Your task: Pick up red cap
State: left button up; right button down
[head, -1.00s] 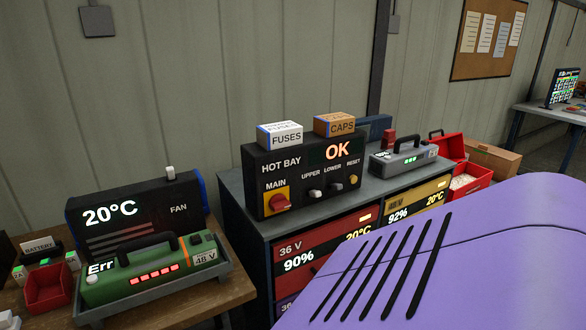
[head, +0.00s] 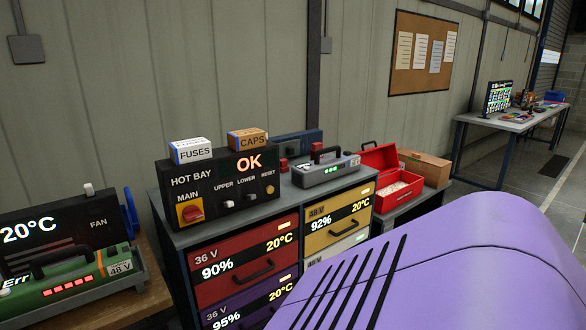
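A small red object (head: 283,165) stands on the grey cabinet top, between the black HOT BAY panel (head: 225,186) and the grey battery pack (head: 325,170). It may be the red cap, but it is too small to tell. An orange-brown box marked CAPS (head: 247,142) sits on top of the HOT BAY panel, beside a white box marked FUSES (head: 190,154). Neither of my grippers is in view.
An open red box (head: 393,183) and a brown carton (head: 425,168) stand right of the cabinet (head: 178,240). A green battery pack (head: 75,275) sits in a tray at left. A workbench (head: 505,122) stands at far right, with open floor beside it. A purple surface covers the lower right.

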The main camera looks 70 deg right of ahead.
aim_at(284, 167)
jog(key=k+z, duration=0.1)
jog(key=z, duration=0.35)
jog(key=k+z, duration=0.1)
jog(key=z, duration=0.3)
jog(key=l+z, duration=0.1)
jog(key=z, duration=1.1)
jog(key=u, duration=1.35)
jog(key=z, duration=1.35)
jog(key=l+u, duration=0.1)
jog(key=u, duration=0.5)
jog(key=i+l+u, duration=0.35)
jog(key=l+u, duration=0.15)
jog(key=i+l+u, duration=0.1)
jog(key=l+u, duration=0.15)
jog(key=l, duration=0.1)
